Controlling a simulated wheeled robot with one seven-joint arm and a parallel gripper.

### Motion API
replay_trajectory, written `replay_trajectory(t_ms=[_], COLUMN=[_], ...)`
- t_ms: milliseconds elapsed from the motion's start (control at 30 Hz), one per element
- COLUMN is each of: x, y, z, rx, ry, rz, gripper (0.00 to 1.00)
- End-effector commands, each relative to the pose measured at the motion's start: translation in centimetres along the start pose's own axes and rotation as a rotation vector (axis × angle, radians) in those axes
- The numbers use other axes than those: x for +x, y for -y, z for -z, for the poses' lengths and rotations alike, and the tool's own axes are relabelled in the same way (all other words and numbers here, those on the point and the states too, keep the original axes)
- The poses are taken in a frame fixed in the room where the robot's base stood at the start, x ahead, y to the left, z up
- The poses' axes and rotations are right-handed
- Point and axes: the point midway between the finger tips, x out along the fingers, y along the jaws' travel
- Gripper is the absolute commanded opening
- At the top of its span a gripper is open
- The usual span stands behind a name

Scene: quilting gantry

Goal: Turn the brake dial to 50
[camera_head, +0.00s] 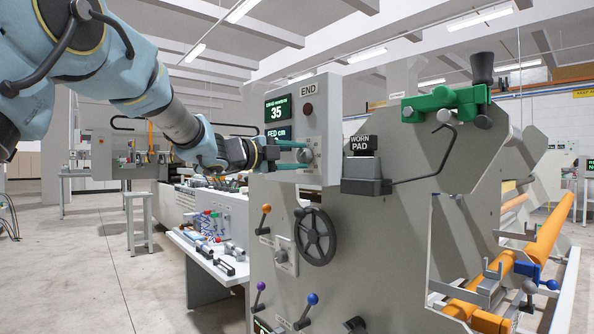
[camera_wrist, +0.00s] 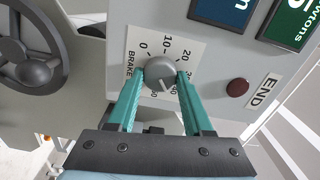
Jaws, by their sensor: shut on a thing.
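The brake dial (camera_wrist: 160,72) is a round grey knob on a white scale plate marked BRAKE, on a grey control box. In the wrist view its light pointer line points down and slightly right, toward the partly covered high numbers. My gripper (camera_wrist: 161,78) has its two teal fingers closed on opposite sides of the knob. In the head view my gripper (camera_head: 306,155) reaches the box from the left, at the dial. The upper green display (camera_head: 278,107) on the box reads 35.
A dark red button (camera_head: 308,109) sits under the END label. A black handwheel (camera_head: 315,237) is below the box. The WORN PAD block (camera_head: 362,146) and a bent black rod (camera_head: 440,155) stand to the right. A bench (camera_head: 205,258) with tools is behind at left.

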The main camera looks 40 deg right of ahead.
Motion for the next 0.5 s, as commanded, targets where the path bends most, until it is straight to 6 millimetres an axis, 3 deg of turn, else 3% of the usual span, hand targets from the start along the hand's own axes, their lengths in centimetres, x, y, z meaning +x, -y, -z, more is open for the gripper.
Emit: replay_trajectory(t_ms=[500], x=[0.02], y=[-0.49], z=[0.01], rx=[0.453], ry=[-0.002], rz=[0.0], gripper=[0.0])
